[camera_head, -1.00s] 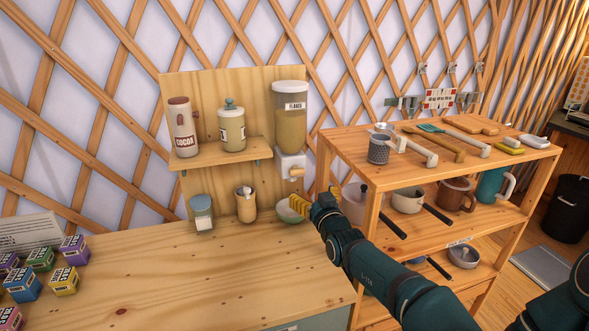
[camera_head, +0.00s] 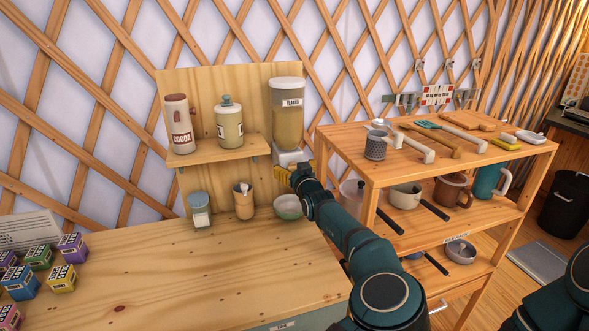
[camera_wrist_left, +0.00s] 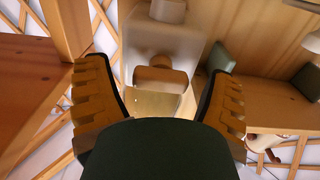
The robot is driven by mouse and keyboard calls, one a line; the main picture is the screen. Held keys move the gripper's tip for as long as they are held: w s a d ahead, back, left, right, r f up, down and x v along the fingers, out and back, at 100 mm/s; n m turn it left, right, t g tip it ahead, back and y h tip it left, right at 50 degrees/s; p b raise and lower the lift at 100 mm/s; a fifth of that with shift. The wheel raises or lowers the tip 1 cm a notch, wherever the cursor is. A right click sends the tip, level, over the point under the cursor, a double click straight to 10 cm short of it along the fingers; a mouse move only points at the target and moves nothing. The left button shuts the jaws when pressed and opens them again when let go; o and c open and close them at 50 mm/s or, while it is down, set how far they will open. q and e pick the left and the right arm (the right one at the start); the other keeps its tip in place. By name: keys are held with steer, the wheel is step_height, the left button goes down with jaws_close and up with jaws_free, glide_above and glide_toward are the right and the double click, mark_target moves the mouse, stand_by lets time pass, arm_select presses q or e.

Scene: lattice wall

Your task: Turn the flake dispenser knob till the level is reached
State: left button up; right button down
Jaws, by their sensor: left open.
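The flake dispenser (camera_head: 287,122) is a clear container with a white lid, a "FLAKES" label and tan flakes inside. It hangs on the wooden back panel above a white base (camera_head: 291,157). In the left wrist view, the wooden knob (camera_wrist_left: 161,78) sits between the fingers of my left gripper (camera_wrist_left: 159,88), with gaps on both sides. In the head view, my left gripper (camera_head: 297,174) is at the dispenser's base, open, and hides the knob. A pale green bowl (camera_head: 288,208) stands on the counter below. I cannot tell how much is in it. My right gripper is out of view.
A shelf (camera_head: 221,153) left of the dispenser holds a cocoa jar (camera_head: 179,124) and a green-lidded jar (camera_head: 229,125). Two small containers stand below on the counter. A wooden rack (camera_head: 366,171) with utensils and pots is close on the right. The counter's middle (camera_head: 190,265) is clear.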

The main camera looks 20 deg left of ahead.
arm_select(q)
steer(key=c, duration=1.2)
